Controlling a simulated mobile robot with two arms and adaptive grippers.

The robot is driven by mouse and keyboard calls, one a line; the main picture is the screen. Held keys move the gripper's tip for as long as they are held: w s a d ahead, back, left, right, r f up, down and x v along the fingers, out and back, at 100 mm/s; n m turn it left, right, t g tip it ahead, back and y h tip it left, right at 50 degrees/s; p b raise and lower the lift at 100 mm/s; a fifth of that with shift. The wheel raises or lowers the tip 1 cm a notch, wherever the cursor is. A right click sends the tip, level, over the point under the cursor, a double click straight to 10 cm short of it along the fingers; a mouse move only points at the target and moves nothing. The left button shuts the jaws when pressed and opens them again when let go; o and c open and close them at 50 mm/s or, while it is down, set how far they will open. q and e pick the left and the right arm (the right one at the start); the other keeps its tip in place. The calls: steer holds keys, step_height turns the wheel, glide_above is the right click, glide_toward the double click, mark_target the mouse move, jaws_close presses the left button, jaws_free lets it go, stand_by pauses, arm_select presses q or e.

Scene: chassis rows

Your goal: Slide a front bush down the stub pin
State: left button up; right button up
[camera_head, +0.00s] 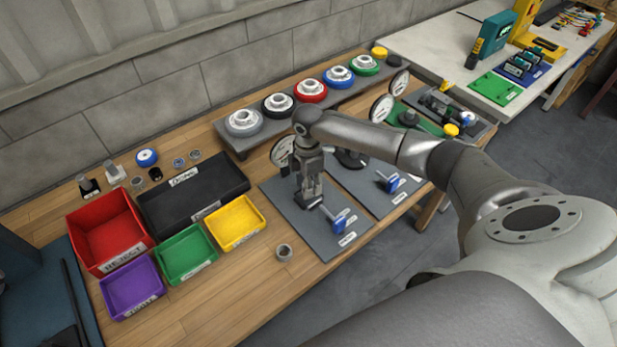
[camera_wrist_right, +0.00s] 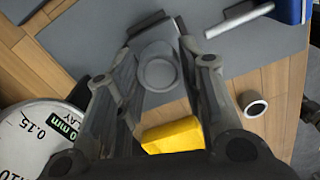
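My right gripper (camera_head: 311,198) points down over the near grey fixture plate (camera_head: 283,205). In the right wrist view, a plain grey round bush (camera_wrist_right: 158,72) lies between its two fingers (camera_wrist_right: 158,62), which close in on both sides of it. Any slim gap at the fingertips is hard to see. The stub pin cannot be made out; the bush and fingers cover that spot. A second grey bush (camera_head: 284,252) stands loose on the wooden bench and also shows in the right wrist view (camera_wrist_right: 255,105). My left gripper is not in view.
A blue clamp (camera_head: 339,223) stands on the plate right of the gripper. A dial gauge (camera_head: 281,151) is close behind it. A yellow tray (camera_head: 235,223), green tray (camera_head: 186,255) and black tray (camera_head: 190,186) lie to the left. A raised shelf (camera_head: 240,143) holds several hubs.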

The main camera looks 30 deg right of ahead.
steer(key=o, duration=0.4)
steer(key=shift+r, duration=0.15)
step_height(320, 180, up, 12)
steer(key=shift+f, duration=0.1)
steer(key=shift+f, duration=0.1)
stand_by(0.6)
